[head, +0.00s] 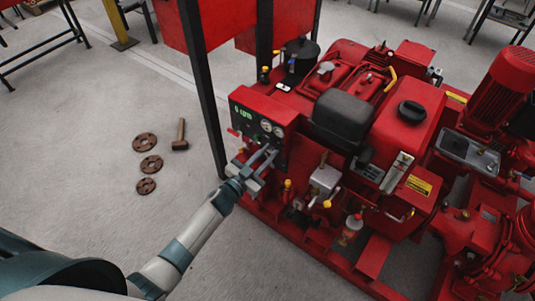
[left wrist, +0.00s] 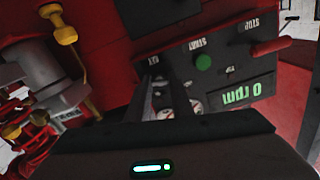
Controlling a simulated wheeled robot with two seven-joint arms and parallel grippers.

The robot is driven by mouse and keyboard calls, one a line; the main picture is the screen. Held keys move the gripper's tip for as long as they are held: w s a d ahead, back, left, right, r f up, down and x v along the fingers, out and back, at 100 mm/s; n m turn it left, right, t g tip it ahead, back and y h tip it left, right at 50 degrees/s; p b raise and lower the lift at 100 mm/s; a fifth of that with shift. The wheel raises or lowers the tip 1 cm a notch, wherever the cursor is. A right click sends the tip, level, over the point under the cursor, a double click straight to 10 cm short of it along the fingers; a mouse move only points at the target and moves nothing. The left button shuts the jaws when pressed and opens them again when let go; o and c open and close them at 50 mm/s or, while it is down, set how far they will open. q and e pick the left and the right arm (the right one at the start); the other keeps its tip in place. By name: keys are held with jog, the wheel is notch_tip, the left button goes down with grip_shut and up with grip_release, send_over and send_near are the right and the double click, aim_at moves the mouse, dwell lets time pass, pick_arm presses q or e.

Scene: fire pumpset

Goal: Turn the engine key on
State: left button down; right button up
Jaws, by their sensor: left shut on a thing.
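My left gripper (head: 266,160) reaches in from the left to the lower part of the pump engine's dark control panel (head: 248,118). In the left wrist view the panel (left wrist: 225,72) appears upside down, and the fingers (left wrist: 160,76) meet it below the small label next to START. They are shut on the engine key, which is mostly hidden between the fingertips. The display (left wrist: 243,91) reads 0 rpm. A green button (left wrist: 203,62) sits under START and a red lever (left wrist: 270,47) under STOP. My right gripper is out of view.
The red pumpset (head: 420,100) fills the right side, with a black air filter box (head: 343,112) behind the panel. A dark post (head: 203,90) stands close left of the panel. Rusty flanges (head: 151,165) and a hammer (head: 180,135) lie on the open floor.

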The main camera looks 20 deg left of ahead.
pick_arm(q)
jog(key=shift+m+b, duration=0.65)
jog(key=shift+m, duration=2.65)
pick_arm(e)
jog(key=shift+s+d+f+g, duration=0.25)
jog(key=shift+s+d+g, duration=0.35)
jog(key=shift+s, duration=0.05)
pick_arm(q)
jog(key=c, duration=1.6)
grip_release()
jog(key=shift+o, duration=0.2)
jog(key=shift+s, duration=0.1)
